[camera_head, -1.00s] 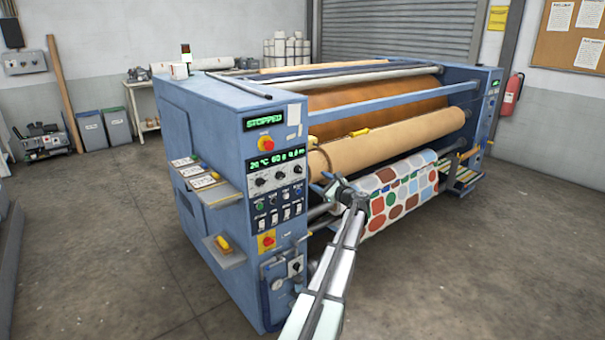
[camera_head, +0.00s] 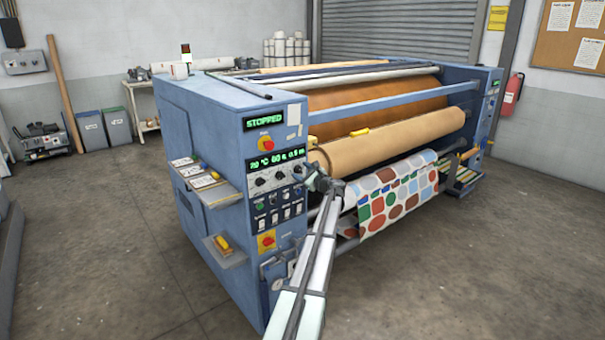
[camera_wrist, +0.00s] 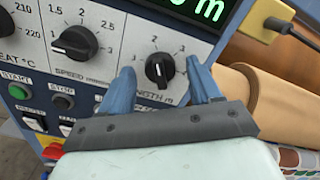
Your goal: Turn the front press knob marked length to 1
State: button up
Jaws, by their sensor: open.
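The black length knob (camera_wrist: 159,69) is in the middle of the wrist view, on a white dial with numbers such as 2 and 3. Its label is partly covered by my gripper and reads "NGTH m". A pale mark shows on the knob, but I cannot tell which number it points to. My gripper (camera_wrist: 161,82) is open, with one blue finger on each side of the knob's lower part. I cannot tell whether they touch it. In the head view, my gripper (camera_head: 316,180) is at the right edge of the front panel and hides the knob.
The speed knob (camera_wrist: 75,43) is left of the length knob. The green start button (camera_wrist: 18,91) and black stop button (camera_wrist: 63,102) are below left. A yellow block (camera_wrist: 265,29) with a cable is at upper right. The tan roller (camera_head: 390,140) is right of the panel.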

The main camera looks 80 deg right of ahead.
jog(key=c, duration=1)
jog(key=shift+n, duration=0.3)
jog(key=n, duration=0.5)
jog(key=shift+n, duration=0.3)
jog(key=n, duration=0.5)
jog(key=shift+f+n, duration=0.1)
jog(key=shift+n, duration=0.2)
